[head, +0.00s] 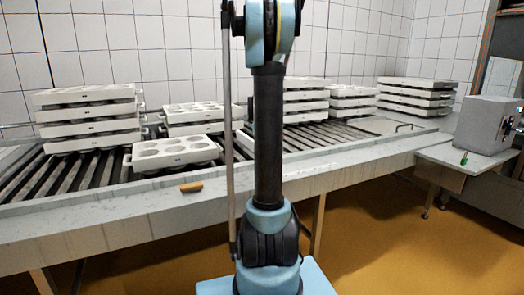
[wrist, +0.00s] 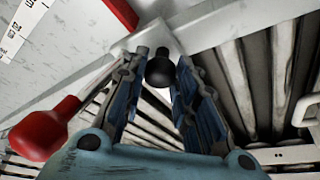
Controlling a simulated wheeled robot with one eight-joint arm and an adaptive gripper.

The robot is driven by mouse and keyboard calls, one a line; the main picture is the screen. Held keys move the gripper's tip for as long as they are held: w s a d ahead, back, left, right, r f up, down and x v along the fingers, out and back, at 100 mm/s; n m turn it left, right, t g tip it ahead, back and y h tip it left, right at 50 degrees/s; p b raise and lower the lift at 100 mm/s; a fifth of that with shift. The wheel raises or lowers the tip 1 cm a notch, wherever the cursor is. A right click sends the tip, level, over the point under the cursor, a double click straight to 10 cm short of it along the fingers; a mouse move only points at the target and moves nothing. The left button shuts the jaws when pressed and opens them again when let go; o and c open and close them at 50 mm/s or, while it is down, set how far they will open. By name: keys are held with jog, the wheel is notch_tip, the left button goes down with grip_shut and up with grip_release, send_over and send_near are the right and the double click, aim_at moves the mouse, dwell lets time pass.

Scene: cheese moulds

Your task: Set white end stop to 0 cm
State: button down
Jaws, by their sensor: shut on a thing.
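In the wrist view my gripper (wrist: 160,82) has its two blue fingers on either side of a black round knob (wrist: 160,70) and is shut on it. The knob sits by a pale block (wrist: 150,38), which looks like the white end stop. A white scale strip (wrist: 22,22) with dark marks and print lies at the top left; its figures are too small to read. A red piece (wrist: 118,12) borders the block at the top. The pointer position on the scale cannot be told. In the head view my gripper and the end stop are not in view.
A red ball handle (wrist: 45,130) on a rod stands close to the left finger. Roller bars (wrist: 232,85) lie around the fingers. White mould stacks (head: 90,120) stand along the roller table (head: 130,222). A grey box (head: 485,125) stands at the right.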

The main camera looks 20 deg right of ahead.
jog(key=shift+a, duration=0.25)
jog(key=c, duration=1.3)
grip_release()
jog(key=shift+w+a, duration=0.1)
jog(key=shift+r, duration=0.25)
jog(key=v, duration=1.1)
jog(key=shift+r, duration=0.15)
jog(key=shift+a, duration=0.1)
